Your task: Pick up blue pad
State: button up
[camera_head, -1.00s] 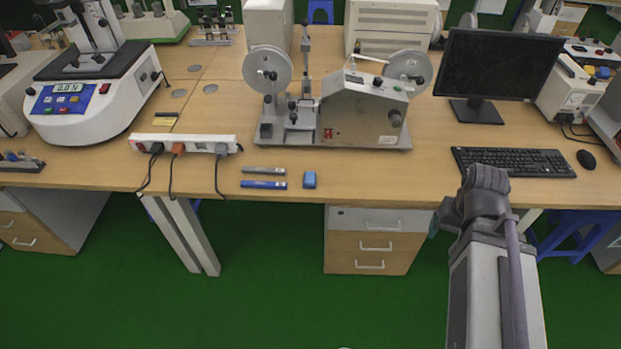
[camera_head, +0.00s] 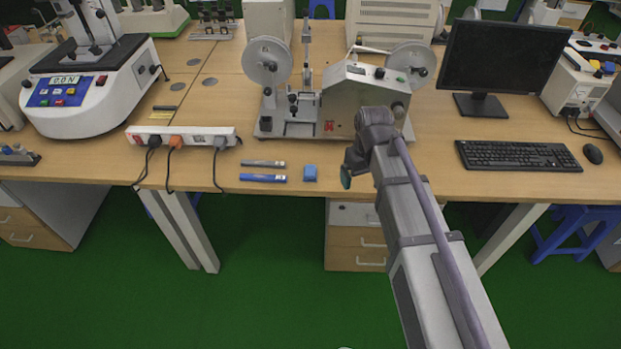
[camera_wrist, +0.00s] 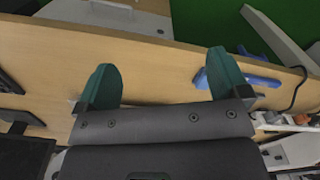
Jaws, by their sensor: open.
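The blue pad (camera_head: 310,173) is a small blue block lying flat near the front edge of the wooden table (camera_head: 430,165) in the head view. Blue shapes show around and behind the right-hand finger in the wrist view. That finger partly hides them, and I cannot tell for sure which part is the pad.
A blue pen-like tool (camera_head: 263,178) and a grey one (camera_head: 263,163) lie left of the pad. A power strip (camera_head: 180,134) with cables is farther left. A reel machine (camera_head: 350,100) stands behind. A keyboard (camera_head: 520,155) and monitor (camera_head: 498,65) are at right.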

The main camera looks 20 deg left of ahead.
aim_at(310, 170)
jog(key=w+a+f+n, duration=0.1)
jog(key=w+a+n, duration=0.3)
jog(key=a+n, duration=0.4)
jog(key=w+a+n, duration=0.4)
jog(key=a+n, duration=0.1)
jog(key=a, duration=0.4)
jog(key=shift+n, duration=0.3)
notch_tip(310, 170, down, 12)
jog(key=b, duration=1.1)
jog(key=shift+w+r+b, duration=0.15)
jog(key=shift+r+b, duration=0.1)
jog(key=shift+b, duration=0.05)
jog(key=shift+r, duration=0.25)
jog(key=shift+c, duration=0.2)
jog(key=c, duration=1)
notch_tip(310, 170, up, 10)
jog(key=p, duration=1)
jog(key=shift+c, duration=0.2)
